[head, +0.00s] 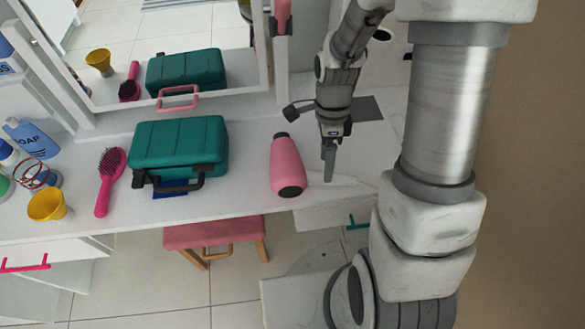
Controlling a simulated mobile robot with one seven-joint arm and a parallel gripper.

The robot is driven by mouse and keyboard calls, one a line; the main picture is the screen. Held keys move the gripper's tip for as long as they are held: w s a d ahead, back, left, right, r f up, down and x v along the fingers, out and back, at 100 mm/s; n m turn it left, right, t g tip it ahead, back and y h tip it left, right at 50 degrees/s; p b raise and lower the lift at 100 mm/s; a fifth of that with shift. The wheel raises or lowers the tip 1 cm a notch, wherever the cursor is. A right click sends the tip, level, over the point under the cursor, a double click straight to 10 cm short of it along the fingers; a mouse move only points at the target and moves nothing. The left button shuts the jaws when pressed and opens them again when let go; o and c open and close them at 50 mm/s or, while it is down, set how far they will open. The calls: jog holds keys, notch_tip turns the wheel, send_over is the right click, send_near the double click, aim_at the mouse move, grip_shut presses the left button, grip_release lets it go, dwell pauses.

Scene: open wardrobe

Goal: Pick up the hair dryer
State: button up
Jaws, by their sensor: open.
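The hair dryer (286,163) is a pink, rounded body with dark ends. It lies on the white tabletop near the front edge, right of the green case. I cannot make out its handle. My gripper (329,165) points down just right of the hair dryer, with a small gap between them in the picture. Its fingers are seen nearly edge-on and overlap; it is open and holds nothing. Its exact height over the tabletop is hard to tell.
A green case (180,143) lies left of the hair dryer, with a pink hairbrush (109,178), a yellow cup (47,205) and a blue soap bottle (32,138) further left. A mirror (150,45) stands behind. A pink stool (215,233) is below the front edge.

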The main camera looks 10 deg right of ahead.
jog(key=b+x, duration=0.1)
jog(key=x, duration=0.3)
jog(key=shift+a+f, duration=0.15)
jog(key=shift+f, duration=0.15)
jog(key=shift+c, duration=0.2)
grip_shut()
jog(key=shift+w+r, duration=0.1)
dwell(0.8)
